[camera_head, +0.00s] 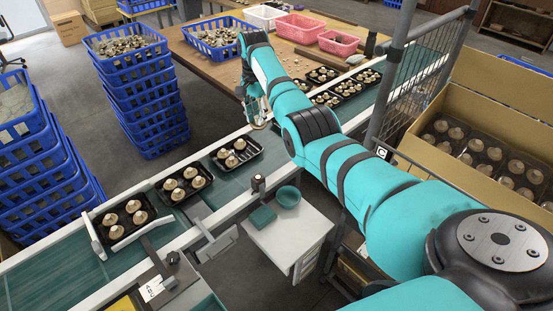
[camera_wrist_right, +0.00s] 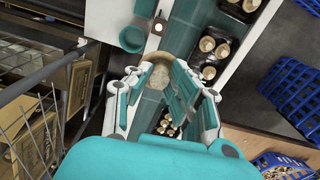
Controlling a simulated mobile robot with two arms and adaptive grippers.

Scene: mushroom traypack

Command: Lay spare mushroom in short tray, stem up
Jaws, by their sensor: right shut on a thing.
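My right gripper (camera_head: 257,117) is shut on a pale brown mushroom (camera_wrist_right: 161,76) above the conveyor. The mushroom shows between the fingers in the wrist view; I cannot tell which way its stem points. The short tray (camera_head: 252,164), black, lies on the belt just nearer than the gripper. Three mushrooms show in it, and its right corner looks empty. It also shows in the wrist view to the right of the fingers (camera_wrist_right: 193,72). The held mushroom is apart from this tray. My left gripper is not in view.
Two fuller trays (camera_head: 165,199) lie further left along the belt, by a white guide bar (camera_head: 96,238). More filled trays (camera_head: 318,82) stand behind the gripper. A small white stand (camera_head: 290,237) with a teal bowl (camera_head: 288,197) is in front. Blue crates (camera_head: 148,100) are stacked left.

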